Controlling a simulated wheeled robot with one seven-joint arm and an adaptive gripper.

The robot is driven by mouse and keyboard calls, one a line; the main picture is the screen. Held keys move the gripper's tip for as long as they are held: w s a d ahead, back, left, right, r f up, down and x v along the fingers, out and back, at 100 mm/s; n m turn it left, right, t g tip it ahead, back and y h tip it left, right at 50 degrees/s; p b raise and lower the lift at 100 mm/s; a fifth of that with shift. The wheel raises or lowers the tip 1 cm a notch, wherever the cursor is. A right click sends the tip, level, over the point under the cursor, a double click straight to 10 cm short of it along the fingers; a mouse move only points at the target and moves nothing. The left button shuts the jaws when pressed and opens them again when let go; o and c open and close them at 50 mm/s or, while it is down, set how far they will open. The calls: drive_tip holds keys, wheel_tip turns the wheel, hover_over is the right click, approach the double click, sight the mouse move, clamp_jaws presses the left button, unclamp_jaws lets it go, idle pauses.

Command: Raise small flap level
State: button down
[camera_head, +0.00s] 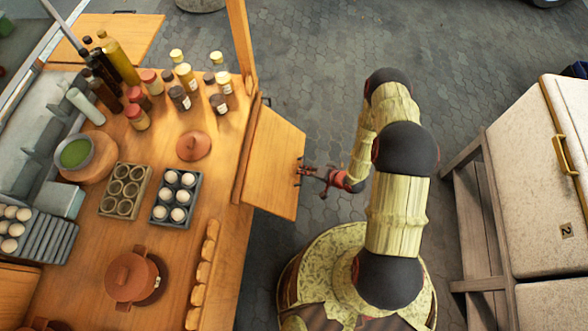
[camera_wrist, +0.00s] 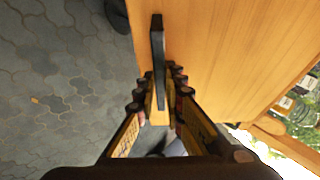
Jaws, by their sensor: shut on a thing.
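The small wooden flap (camera_head: 270,162) juts from the right side of the wooden counter, and its face also fills the upper right of the wrist view (camera_wrist: 225,45). It looks slanted; its exact angle is hard to tell. A dark bar handle (camera_wrist: 158,45) is on its outer edge. My gripper (camera_head: 302,173) is at that edge, reaching in from the right. In the wrist view my gripper's fingers (camera_wrist: 158,88) are shut on the handle, one on each side. The fingers hide part of the handle.
The counter (camera_head: 100,235) bears bottles (camera_head: 120,60), spice jars (camera_head: 180,97), egg trays (camera_head: 160,212) and a clay pot (camera_head: 132,277). A wooden post (camera_head: 241,40) stands behind the flap. A pale chest (camera_head: 535,190) is at the right. The paved floor (camera_head: 320,70) is open behind my arm.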

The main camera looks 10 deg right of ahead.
wheel_tip(320, 180, up, 21)
drive_tip(key=d+n+g+h+p, duration=0.1)
drive_tip(key=d+h+p, duration=0.2)
drive_tip(key=p, duration=0.8)
drive_tip(key=shift+s+f+g+h, duration=0.15)
drive_tip(key=shift+s+g+h, duration=0.15)
drive_tip(key=shift+g+h, duration=0.15)
drive_tip(key=c, duration=2.3)
unclamp_jaws()
drive_tip(key=shift+a, duration=0.1)
drive_tip(key=shift+o, duration=1.3)
drive_tip(key=shift+w+a, duration=0.1)
drive_tip(key=shift+a, duration=0.2)
drive_tip(key=shift+o, duration=0.8)
drive_tip(key=shift+d+f, duration=0.1)
drive_tip(key=shift+d, duration=0.1)
